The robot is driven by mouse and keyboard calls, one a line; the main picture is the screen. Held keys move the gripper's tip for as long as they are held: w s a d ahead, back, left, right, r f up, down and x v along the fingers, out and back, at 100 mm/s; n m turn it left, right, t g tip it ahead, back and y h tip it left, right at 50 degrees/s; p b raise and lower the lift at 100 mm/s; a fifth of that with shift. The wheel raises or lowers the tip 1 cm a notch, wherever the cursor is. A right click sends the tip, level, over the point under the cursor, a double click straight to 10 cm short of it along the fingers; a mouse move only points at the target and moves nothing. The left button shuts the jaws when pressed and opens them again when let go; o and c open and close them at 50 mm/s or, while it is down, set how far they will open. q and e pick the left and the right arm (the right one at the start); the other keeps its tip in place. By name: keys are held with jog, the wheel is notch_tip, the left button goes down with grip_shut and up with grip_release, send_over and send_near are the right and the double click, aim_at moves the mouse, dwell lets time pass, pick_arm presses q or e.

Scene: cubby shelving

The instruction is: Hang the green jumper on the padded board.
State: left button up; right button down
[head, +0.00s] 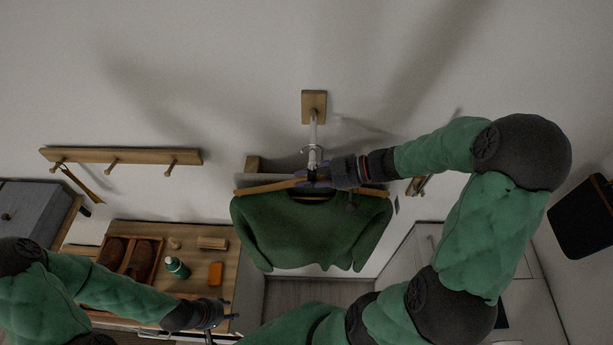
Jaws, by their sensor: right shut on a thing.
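The green jumper (300,228) hangs on a wooden hanger (262,187) in the middle of the head view. My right gripper (313,175) is shut on the hanger at its top middle, just above the jumper's neck. A pale metal rod (313,130) sticks out from a small wooden wall plate (314,106); its ringed end is right by the hanger's top. I cannot tell whether the hook is over the rod. A pale panel (285,164) shows behind the hanger; I cannot tell whether it is the padded board. My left gripper (219,320) is open and empty, low in the view.
A wooden peg rail (125,155) is on the wall at the left, with a shoehorn-like strap (80,182) on one peg. Below, a bench top (205,263) holds a tray of shoes (130,258), a green bottle (176,267), an orange block (216,273) and a brush (212,243).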

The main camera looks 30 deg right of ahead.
jog(key=shift+f, duration=0.15)
jog(key=c, duration=1)
grip_release()
jog(key=v, duration=1.1)
jog(key=shift+s+d, duration=0.2)
jog(key=shift+d, duration=0.2)
jog(key=shift+s+d, duration=0.7)
jog(key=shift+d, duration=0.45)
jog(key=shift+s+d, duration=0.7)
jog(key=shift+d, duration=0.5)
jog(key=shift+s+d, duration=0.7)
jog(key=shift+d, duration=0.45)
